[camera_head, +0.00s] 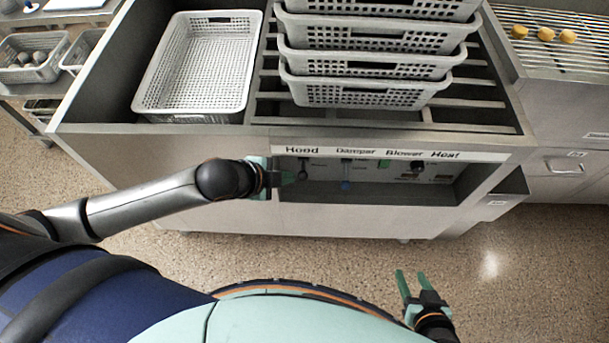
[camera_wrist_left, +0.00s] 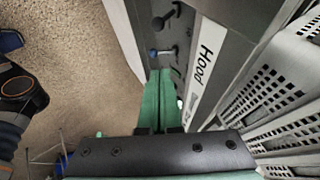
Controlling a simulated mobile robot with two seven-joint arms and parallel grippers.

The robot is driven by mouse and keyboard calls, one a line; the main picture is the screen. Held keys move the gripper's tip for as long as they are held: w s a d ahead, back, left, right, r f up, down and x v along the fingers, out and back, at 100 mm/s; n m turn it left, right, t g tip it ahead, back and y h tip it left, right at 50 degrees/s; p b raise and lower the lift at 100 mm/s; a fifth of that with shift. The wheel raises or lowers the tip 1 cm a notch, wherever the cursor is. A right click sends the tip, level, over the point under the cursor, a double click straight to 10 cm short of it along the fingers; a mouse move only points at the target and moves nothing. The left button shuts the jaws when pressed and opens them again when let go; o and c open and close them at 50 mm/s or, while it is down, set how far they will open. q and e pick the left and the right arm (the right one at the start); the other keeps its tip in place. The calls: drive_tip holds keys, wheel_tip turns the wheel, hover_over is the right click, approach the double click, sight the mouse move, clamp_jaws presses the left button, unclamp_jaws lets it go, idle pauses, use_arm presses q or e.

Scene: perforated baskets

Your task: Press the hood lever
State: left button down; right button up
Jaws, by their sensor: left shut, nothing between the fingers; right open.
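The control panel under the grey station has a label strip reading Hood (camera_head: 301,150), Damper, Blower and Heat. A small dark lever (camera_head: 302,174) sits in the recess below the Hood label. My left gripper (camera_head: 290,178) is shut and empty, with its green fingertips in the recess just left of this lever; I cannot tell whether they touch. In the left wrist view, the closed fingers (camera_wrist_left: 161,75) point along the panel beside the Hood label (camera_wrist_left: 205,65), with a blue-tipped control (camera_wrist_left: 155,53) just beyond them. My right gripper (camera_head: 411,286) is open and empty above the floor.
A blue-tipped control (camera_head: 346,184) hangs below the Damper label, with more controls to the right. A grey perforated basket (camera_head: 243,60) and several stacked baskets (camera_head: 365,93) stand on the station above. The floor in front is clear.

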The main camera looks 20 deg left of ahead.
use_arm(q)
drive_tip(key=b, duration=0.2)
hover_over(301, 179)
drive_tip(key=s+d, duration=0.2)
drive_tip(key=s, duration=0.1)
wheel_tip(301, 179, down, 8)
drive_tip(key=shift+w+a+f, duration=0.25)
drive_tip(key=shift+w+f, duration=0.1)
drive_tip(key=shift+f, duration=0.15)
drive_tip(key=shift+w+a+f, duration=0.2)
drive_tip(key=shift+w+f, duration=0.15)
drive_tip(key=shift+f, duration=0.1)
drive_tip(key=shift+w+a+f+b, duration=0.3)
drive_tip(key=shift+f, duration=0.25)
drive_tip(key=shift+s+f, duration=0.1)
drive_tip(key=shift+f, duration=0.05)
drive_tip(key=shift+s+f+b, duration=0.15)
drive_tip(key=shift+b, duration=0.15)
